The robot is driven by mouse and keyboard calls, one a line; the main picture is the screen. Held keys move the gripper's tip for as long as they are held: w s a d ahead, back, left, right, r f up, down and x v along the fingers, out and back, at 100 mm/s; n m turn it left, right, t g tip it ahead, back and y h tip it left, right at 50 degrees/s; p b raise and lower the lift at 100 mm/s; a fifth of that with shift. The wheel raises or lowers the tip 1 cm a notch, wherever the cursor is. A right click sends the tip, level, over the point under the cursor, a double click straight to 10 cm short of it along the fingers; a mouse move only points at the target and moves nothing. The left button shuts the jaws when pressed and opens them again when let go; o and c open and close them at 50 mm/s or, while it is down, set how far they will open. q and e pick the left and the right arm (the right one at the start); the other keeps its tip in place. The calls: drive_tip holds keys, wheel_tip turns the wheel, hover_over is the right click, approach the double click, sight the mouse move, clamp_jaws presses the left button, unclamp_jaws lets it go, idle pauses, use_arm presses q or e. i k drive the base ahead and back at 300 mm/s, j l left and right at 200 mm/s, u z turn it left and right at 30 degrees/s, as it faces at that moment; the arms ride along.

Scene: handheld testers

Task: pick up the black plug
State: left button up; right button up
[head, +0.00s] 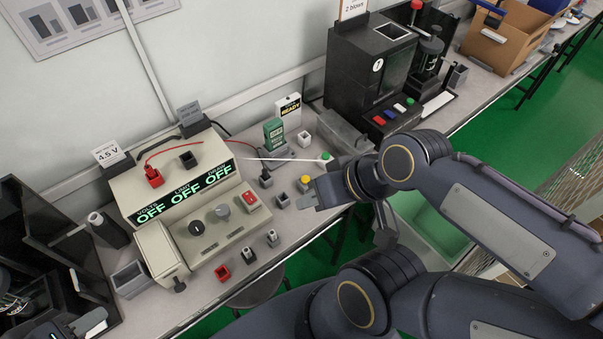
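A small dark piece that looks like the black plug (265,178) sits on the bench to the right of the beige tester (185,190). A red plug (154,177) with a red lead is on the tester's top, beside a dark socket block (188,160).
A black machine (368,75) is behind, a cardboard box (500,45) far right.

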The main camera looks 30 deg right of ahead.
sight(265, 175)
drive_tip(key=z, duration=0.8)
drive_tip(key=l+u, duration=0.1)
drive_tip(key=u, duration=0.35)
drive_tip(key=k+u, duration=0.1)
drive_tip(key=u, duration=0.35)
drive_tip(key=l+u, duration=0.1)
drive_tip(key=u, duration=0.35)
drive_tip(key=k+u, duration=0.15)
drive_tip(key=u, duration=0.3)
drive_tip(key=l+u, duration=0.1)
drive_tip(key=l, duration=0.55)
